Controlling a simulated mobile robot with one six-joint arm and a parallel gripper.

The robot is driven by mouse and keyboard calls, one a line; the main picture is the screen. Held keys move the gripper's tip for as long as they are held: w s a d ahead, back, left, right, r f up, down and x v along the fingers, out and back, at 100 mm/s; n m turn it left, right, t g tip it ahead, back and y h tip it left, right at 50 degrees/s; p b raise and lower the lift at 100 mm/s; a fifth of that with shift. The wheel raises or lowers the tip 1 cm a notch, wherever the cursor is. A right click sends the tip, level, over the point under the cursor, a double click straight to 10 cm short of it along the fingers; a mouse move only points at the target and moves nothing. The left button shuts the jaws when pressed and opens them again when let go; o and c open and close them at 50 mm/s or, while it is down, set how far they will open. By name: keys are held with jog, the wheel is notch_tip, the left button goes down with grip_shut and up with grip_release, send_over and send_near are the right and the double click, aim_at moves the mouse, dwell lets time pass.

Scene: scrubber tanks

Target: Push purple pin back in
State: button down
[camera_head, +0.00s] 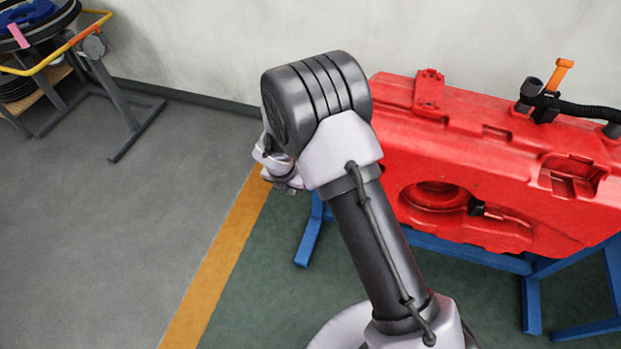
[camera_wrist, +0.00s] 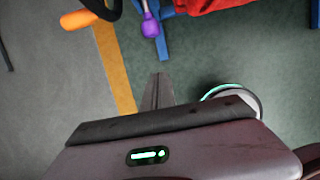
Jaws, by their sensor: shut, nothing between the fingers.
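The purple pin (camera_wrist: 150,25) shows near the top of the wrist view as a rounded purple end on a thin stem that runs up out of the picture. How far it sticks out cannot be told. My gripper (camera_wrist: 159,78) is shut and empty, with its dark fingers pointing up towards the pin in that picture. A clear gap shows between the fingertips and the pin. The pin is not visible in the head view, where my arm covers the left end of the red tank (camera_head: 470,150).
An orange handle (camera_wrist: 78,20) with a dark part lies left of the pin. The red tank rests on a blue stand (camera_head: 470,252). An orange lever (camera_head: 560,73) and black hose (camera_head: 580,108) top the tank. A grey cart (camera_head: 100,75) stands far left; floor between is clear.

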jog(key=w+d+f+b, duration=0.2)
jog(key=w+f+b, duration=0.3)
jog(key=f, duration=0.4)
jog(key=shift+w+f+b, duration=0.35)
jog(key=shift+w, duration=0.35)
jog(key=shift+r, duration=0.1)
